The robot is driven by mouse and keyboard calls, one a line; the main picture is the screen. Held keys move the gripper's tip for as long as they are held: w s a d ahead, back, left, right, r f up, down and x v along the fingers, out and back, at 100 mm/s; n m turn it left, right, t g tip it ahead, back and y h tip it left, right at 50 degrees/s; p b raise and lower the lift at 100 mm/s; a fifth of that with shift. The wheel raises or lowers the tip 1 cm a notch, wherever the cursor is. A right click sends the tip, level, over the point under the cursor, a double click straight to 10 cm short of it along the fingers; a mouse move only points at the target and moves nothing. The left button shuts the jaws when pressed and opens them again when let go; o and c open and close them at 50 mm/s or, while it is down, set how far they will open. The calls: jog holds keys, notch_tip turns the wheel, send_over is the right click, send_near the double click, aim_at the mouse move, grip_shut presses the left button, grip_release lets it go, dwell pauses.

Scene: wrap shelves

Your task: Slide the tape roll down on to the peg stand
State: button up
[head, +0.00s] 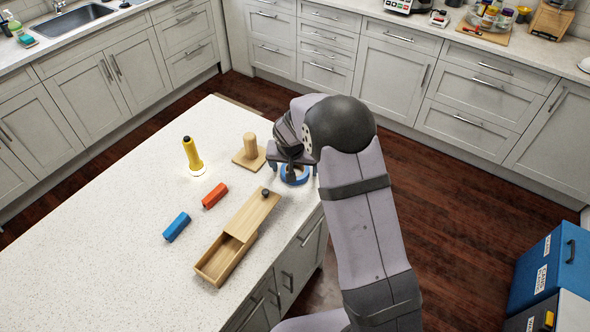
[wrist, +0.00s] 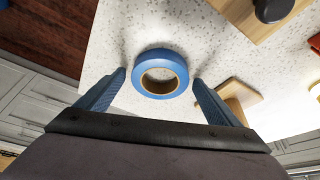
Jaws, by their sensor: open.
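The blue tape roll (head: 295,179) lies flat on the white speckled counter near its right edge, partly hidden by my gripper. In the wrist view the tape roll (wrist: 160,54) shows its brown inner ring and open hole. My gripper (head: 291,168) is open above the roll. In the wrist view my gripper (wrist: 159,76) has one finger on each side of the roll, with gaps showing between fingers and roll. The wooden peg stand (head: 250,145), a square base with an upright round peg, is just left of the roll. It is partly hidden behind a finger in the wrist view (wrist: 240,93).
A wooden box with a partly open sliding lid and dark knob (head: 263,205) lies in front of the roll. A red block (head: 215,195), a blue block (head: 176,227) and a yellow flashlight (head: 192,154) are further left. The counter's left part is clear.

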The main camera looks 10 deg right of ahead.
jog(key=c, duration=1.2)
